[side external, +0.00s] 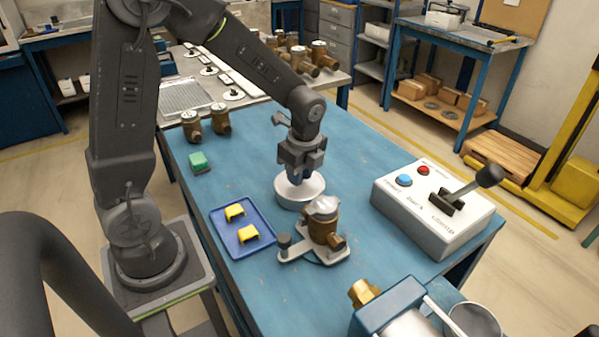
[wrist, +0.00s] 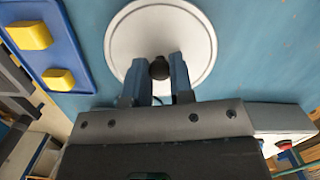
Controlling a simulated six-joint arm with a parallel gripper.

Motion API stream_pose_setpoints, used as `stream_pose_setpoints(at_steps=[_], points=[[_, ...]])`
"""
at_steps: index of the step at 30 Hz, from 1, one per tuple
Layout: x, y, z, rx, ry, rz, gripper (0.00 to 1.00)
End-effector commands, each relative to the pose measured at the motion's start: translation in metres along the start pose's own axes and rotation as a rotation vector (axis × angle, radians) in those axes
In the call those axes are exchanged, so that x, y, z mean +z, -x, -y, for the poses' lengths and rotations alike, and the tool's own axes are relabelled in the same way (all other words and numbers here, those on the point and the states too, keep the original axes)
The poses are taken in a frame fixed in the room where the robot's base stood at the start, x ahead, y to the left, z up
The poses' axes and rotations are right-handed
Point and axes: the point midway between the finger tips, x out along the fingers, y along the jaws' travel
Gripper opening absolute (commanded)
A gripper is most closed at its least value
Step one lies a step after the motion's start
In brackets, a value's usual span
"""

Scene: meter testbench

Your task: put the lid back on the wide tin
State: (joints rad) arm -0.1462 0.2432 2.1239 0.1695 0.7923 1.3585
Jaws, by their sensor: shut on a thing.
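The wide tin (side external: 299,201) is a low, pale round tin standing on the blue bench, below my gripper (side external: 299,178). Its pale lid (wrist: 140,35) fills the top middle of the wrist view as a round disc with a lighter rim. A small dark knob (wrist: 160,68) stands at the lid's middle, between the two fingers of my gripper (wrist: 162,75), which are shut on it. The lid is over the tin and looks roughly level. I cannot tell whether it rests fully on the tin or is slightly above it. The lid hides the tin's inside.
A blue tray (side external: 226,219) with two yellow blocks lies left of the tin. A brass meter on a grey stand (side external: 322,222) is close in front. A white control box (side external: 433,215) with a lever stands right. A green block (side external: 198,160) and brass fittings sit behind left.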

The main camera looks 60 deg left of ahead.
Motion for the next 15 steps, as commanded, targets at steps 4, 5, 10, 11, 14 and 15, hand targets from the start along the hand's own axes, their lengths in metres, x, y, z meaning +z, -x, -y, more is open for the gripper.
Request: stream_pose_setpoints(at_steps=[4, 5, 10, 11, 14, 15], points=[[0.0000, 0.0001, 0.0001, 0.000, 0.000, 0.000, 0.00], [0.0000, 0.0001, 0.0001, 0.000, 0.000, 0.000, 0.24], [0.0000, 0.0001, 0.0001, 0.000, 0.000, 0.000, 0.40], [0.0000, 0.0001, 0.0001, 0.000, 0.000, 0.000, 0.43], [0.0000, 0.0001, 0.0001, 0.000, 0.000, 0.000, 0.51], [0.0000, 0.0001, 0.0001, 0.000, 0.000, 0.000, 0.51]])
